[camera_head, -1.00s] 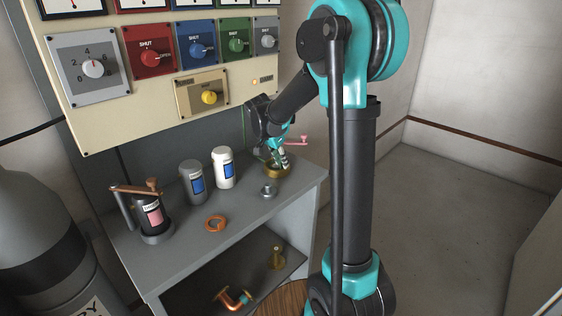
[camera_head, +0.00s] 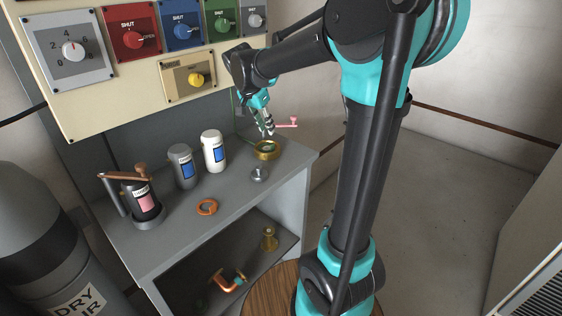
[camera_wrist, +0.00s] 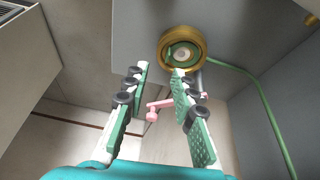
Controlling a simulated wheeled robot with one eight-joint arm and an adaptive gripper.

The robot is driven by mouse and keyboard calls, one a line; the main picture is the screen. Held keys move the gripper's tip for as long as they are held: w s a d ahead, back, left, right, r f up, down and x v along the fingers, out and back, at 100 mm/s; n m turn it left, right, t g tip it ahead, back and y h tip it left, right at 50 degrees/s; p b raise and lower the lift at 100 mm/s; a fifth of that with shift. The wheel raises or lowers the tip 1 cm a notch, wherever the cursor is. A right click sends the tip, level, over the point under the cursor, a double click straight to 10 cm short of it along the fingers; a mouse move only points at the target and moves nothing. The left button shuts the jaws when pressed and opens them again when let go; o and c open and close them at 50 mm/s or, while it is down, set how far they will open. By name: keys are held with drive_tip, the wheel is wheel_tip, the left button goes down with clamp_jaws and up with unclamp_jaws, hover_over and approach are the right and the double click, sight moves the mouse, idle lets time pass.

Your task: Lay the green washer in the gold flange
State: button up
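The gold flange (camera_head: 267,152) stands on the grey cabinet top near its back right corner. It also shows in the wrist view (camera_wrist: 196,40). The green washer (camera_wrist: 172,54) lies inside the flange's rim, around a pale centre; it looks about flat there. In the head view only a bit of green (camera_head: 266,148) shows in the flange. My gripper (camera_head: 267,132) is just above the flange, apart from it. In the wrist view its green-padded fingers (camera_wrist: 160,72) are spread with nothing held between them.
A pink-handled lever (camera_head: 288,124) sticks out close behind my gripper. A small silver fitting (camera_head: 260,173) stands before the flange.

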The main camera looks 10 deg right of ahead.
drive_tip(key=s+d+f+n+y, duration=0.1)
drive_tip(key=s+d+f+n, duration=0.2)
drive_tip(key=s+f, duration=0.6)
drive_tip(key=s+d+f+n+t+y, duration=0.1)
drive_tip(key=s+f+n, duration=0.5)
drive_tip(key=s, duration=0.8)
wheel_tip(320, 180, down, 3)
drive_tip(key=shift+s+d+r+n+t+y, duration=0.15)
drive_tip(key=shift+d+n+t+y, duration=0.35)
drive_tip(key=shift+d, duration=0.65)
